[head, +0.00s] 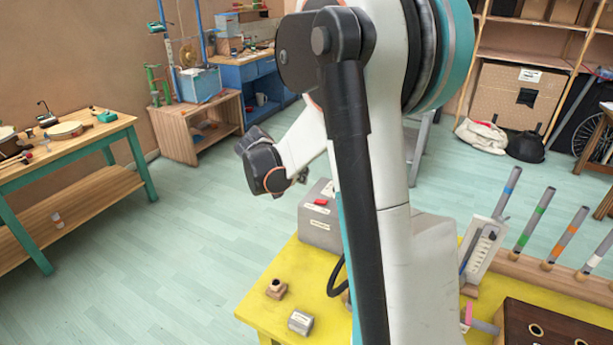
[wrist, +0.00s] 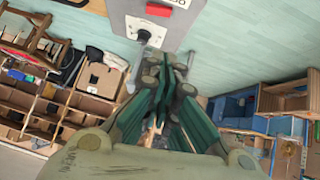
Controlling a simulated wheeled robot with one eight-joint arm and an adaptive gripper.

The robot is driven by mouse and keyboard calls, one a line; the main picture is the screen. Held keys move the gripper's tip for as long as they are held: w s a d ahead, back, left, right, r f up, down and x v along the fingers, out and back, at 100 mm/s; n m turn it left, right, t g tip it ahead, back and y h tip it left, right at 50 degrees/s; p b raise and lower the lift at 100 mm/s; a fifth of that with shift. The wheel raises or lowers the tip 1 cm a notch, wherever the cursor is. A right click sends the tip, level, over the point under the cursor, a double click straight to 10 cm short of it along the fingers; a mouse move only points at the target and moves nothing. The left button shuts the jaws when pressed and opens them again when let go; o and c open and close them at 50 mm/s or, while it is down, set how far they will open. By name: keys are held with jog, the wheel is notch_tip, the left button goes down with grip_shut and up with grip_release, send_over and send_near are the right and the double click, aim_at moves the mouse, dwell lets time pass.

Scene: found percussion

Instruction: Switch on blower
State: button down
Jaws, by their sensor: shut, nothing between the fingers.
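The blower looks to be the grey box (head: 318,232) with a red switch (head: 321,201) and white labels, standing on the yellow table (head: 262,308) in the head view. In the wrist view the grey box (wrist: 186,22) is at the top, with the red switch (wrist: 158,9) and a black round knob (wrist: 144,35) on a white plate. My gripper (wrist: 165,68) is shut and empty, its fingertips just below the knob in the picture. I cannot tell how far they are from the box. In the head view my arm hides part of the box, and the fingertips do not show clearly.
A small wooden block (head: 276,289) and a grey labelled block (head: 300,322) lie on the yellow table. A black hose (head: 333,280) runs by the box. Colour-banded tubes (head: 528,226) stand in a wooden rack at right. Open floor (head: 160,260) lies to the left.

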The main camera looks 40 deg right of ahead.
jog(key=shift+a+r, duration=0.1)
jog(key=shift+a, duration=0.1)
jog(key=shift+d, duration=0.1)
jog(key=s+b, duration=0.1)
jog(key=b, duration=0.1)
jog(key=shift+d+r+g+b, duration=0.3)
jog(key=shift+r, duration=0.05)
